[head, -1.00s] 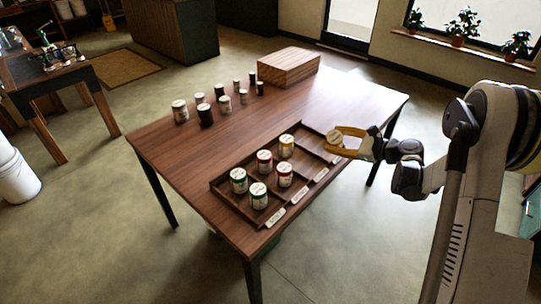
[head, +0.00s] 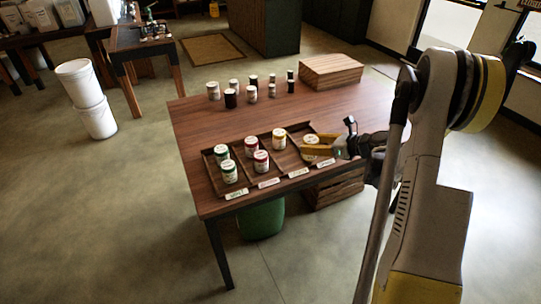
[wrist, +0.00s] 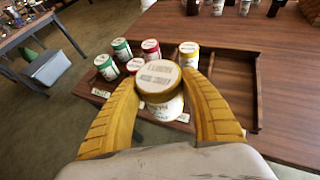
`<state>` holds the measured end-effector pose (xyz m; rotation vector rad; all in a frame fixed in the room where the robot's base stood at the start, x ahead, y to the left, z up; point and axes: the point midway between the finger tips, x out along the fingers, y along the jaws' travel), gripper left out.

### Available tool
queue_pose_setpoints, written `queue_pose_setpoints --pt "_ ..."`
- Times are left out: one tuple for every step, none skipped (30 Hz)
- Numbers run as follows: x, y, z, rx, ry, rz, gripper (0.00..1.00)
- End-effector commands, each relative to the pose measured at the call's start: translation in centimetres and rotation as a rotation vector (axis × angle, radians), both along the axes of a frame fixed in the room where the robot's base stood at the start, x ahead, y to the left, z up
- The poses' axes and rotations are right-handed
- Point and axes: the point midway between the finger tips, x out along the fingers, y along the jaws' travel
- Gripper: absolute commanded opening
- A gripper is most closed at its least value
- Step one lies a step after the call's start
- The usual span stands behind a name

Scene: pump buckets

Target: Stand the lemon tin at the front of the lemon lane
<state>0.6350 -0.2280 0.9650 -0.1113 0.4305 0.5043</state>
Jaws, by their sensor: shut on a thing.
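My gripper (head: 312,148) is shut on the lemon tin (head: 310,141), a round tin with a pale lid. In the wrist view the lemon tin (wrist: 156,78) sits between the two yellow fingers, lid towards the camera. It appears upright over the right part of the dark wooden lane tray (head: 292,166); whether its base touches the tray cannot be told. A yellow-banded tin (head: 278,138) stands towards the back of the third lane from the left, left of my gripper. The lane labels are too small to read.
Green tins (head: 229,172) fill the left lane and red tins (head: 261,162) the one beside it. Several white and dark tins (head: 232,99) stand at the table's back, near a wooden box (head: 332,71). The table (head: 195,122) is clear between them and the tray.

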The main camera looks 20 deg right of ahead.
Motion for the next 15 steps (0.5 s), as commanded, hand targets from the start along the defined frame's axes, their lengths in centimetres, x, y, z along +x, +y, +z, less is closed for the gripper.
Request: queue_pose_setpoints --pt "0.0 -0.2 -0.1 0.004 0.003 -0.006 0.11" --pt "0.1 -0.2 -0.3 0.005 0.005 -0.008 0.11" --pt "0.5 -0.2 -0.6 0.007 0.006 -0.009 0.11" --pt "1.0 -0.2 -0.9 0.007 0.006 -0.009 0.11" --pt "1.5 -0.1 -1.3 0.008 0.007 -0.009 0.11" --pt "2.4 0.0 -1.9 0.008 0.007 -0.008 0.11" --pt "3.1 0.1 -2.4 0.009 0.007 -0.007 0.11" --pt "3.9 0.2 -2.9 0.008 0.007 -0.007 0.11" --pt "5.0 0.4 -3.5 0.008 0.006 -0.008 0.11" --pt "5.8 0.4 -4.0 0.008 0.006 -0.007 0.11" --pt "6.5 0.6 -4.4 0.007 0.005 -0.006 0.11" --pt "7.4 0.6 -5.0 0.008 0.006 -0.008 0.11" --pt "8.1 0.7 -5.4 0.008 0.006 -0.009 0.11" --pt "8.7 0.8 -5.7 0.008 0.006 -0.008 0.11" --pt "9.4 0.9 -6.1 0.008 0.006 -0.008 0.11"
